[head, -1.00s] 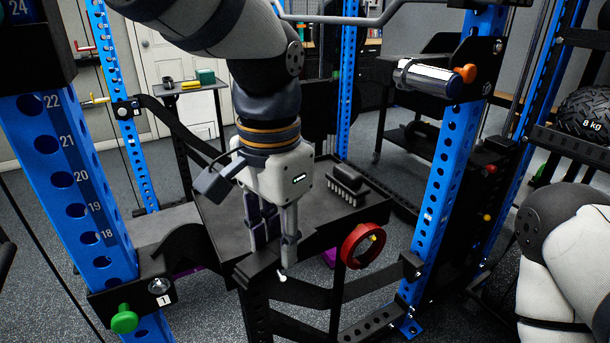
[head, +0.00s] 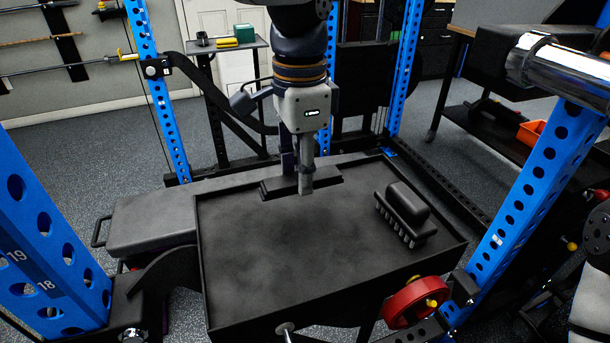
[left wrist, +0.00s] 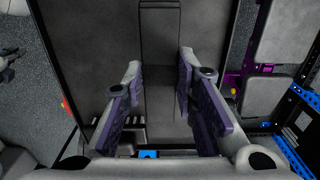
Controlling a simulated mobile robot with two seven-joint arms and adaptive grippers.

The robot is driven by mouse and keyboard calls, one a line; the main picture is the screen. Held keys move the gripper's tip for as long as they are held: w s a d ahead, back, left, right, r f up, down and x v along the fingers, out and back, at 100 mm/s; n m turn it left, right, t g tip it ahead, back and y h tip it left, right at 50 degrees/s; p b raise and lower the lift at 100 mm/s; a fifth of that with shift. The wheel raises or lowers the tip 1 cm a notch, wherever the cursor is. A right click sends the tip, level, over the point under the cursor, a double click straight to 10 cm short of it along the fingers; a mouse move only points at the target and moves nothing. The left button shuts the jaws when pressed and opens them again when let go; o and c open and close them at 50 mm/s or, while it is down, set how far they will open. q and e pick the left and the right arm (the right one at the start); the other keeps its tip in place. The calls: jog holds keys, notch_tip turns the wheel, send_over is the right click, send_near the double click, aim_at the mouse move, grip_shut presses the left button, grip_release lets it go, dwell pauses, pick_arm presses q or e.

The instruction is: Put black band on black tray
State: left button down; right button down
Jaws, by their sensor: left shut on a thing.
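The black tray (head: 270,250) is a wide, dark surface with a low raised rim, and it fills the middle of the head view. It also shows in the left wrist view (left wrist: 90,50). My left gripper (head: 305,190) points down over the tray's back part, and it also shows in the left wrist view (left wrist: 160,75). Its fingers are shut on a dark, flat strip that looks like the black band (head: 328,178), low at the tray's back edge. In the left wrist view the strip (left wrist: 162,50) runs between the fingers. I cannot tell whether it rests on the tray. My right gripper is out of view.
A black brush-like object (head: 405,205) lies on the tray's right side. A red ring (head: 415,300) sits at the front right corner. Blue rack posts (head: 60,240) stand left and right. A grey bench (head: 150,215) is left of the tray. The tray's middle is clear.

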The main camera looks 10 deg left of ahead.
aim_at(292, 205)
pick_arm(q)
jog(key=f, duration=0.1)
jog(key=w+a+f, duration=0.1)
jog(key=f, duration=0.1)
jog(key=a+f, duration=0.1)
jog(key=f, duration=0.1)
jog(key=shift+w+f, duration=0.1)
jog(key=shift+w, duration=0.1)
jog(key=shift+f, duration=0.15)
jog(key=shift+f, duration=0.2)
jog(key=c, duration=1.3)
grip_release()
jog(key=shift+r, duration=0.1)
notch_tip(292, 205, up, 12)
